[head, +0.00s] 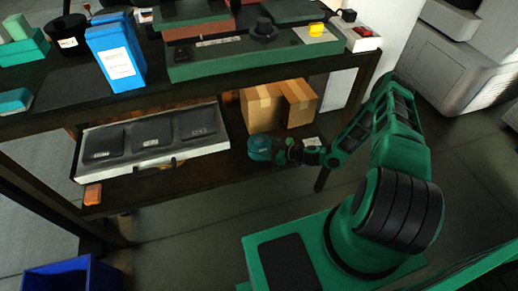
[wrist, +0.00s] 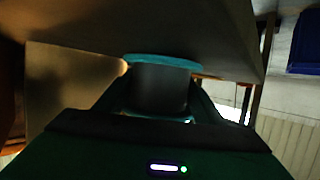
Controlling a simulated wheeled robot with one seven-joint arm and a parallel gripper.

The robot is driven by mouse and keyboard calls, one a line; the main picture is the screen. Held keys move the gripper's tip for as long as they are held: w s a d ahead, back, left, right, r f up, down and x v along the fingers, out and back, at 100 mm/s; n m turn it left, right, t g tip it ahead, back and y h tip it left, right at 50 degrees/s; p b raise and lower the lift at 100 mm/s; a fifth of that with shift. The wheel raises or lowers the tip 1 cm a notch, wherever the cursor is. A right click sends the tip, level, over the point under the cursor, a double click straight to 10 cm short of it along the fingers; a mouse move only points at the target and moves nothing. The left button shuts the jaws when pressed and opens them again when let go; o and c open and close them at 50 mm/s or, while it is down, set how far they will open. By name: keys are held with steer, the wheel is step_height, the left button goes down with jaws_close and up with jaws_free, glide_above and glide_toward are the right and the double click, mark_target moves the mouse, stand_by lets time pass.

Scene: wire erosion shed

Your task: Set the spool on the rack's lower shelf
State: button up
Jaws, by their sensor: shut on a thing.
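The spool (head: 260,148) is a small teal and dark cylinder at the lower shelf (head: 185,182) of the dark rack, in front of the cardboard boxes. In the wrist view the spool (wrist: 158,85) shows a dark body and a teal rim between the fingers. My gripper (head: 280,151) reaches in from the right under the upper shelf and is shut on the spool. It also shows in the wrist view (wrist: 158,108). I cannot tell whether the spool touches the shelf board.
Cardboard boxes (head: 268,104) stand behind the spool. A pale case with dark panels (head: 150,140) fills the shelf's left part. The upper shelf (head: 200,88) with a blue box (head: 115,55) lies above. An orange block (head: 92,194) sits at the front left corner. A blue bin (head: 72,276) stands on the floor.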

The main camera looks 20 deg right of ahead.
steer(key=shift+f, duration=0.1)
steer(key=o, duration=1.8)
steer(key=shift+f, duration=0.1)
steer(key=v, duration=1.2)
steer(key=s+d+r+m+g+h, duration=0.1)
steer(key=s+d+r+g+h, duration=0.2)
steer(key=r, duration=0.6)
steer(key=s+d+r+m+g+h, duration=0.1)
steer(key=s+d+r+m+g, duration=0.3)
steer(key=r, duration=0.6)
steer(key=s+d+r+n+g+h, duration=0.1)
steer(key=s+d+r+g+h, duration=0.15)
steer(key=s+r, duration=0.45)
steer(key=s+r+m+h, duration=0.3)
steer(key=s+r+m, duration=0.8)
steer(key=s+r, duration=0.6)
step_height(320, 180, up, 3)
steer(key=shift+s+f, duration=0.2)
steer(key=shift+s, duration=0.1)
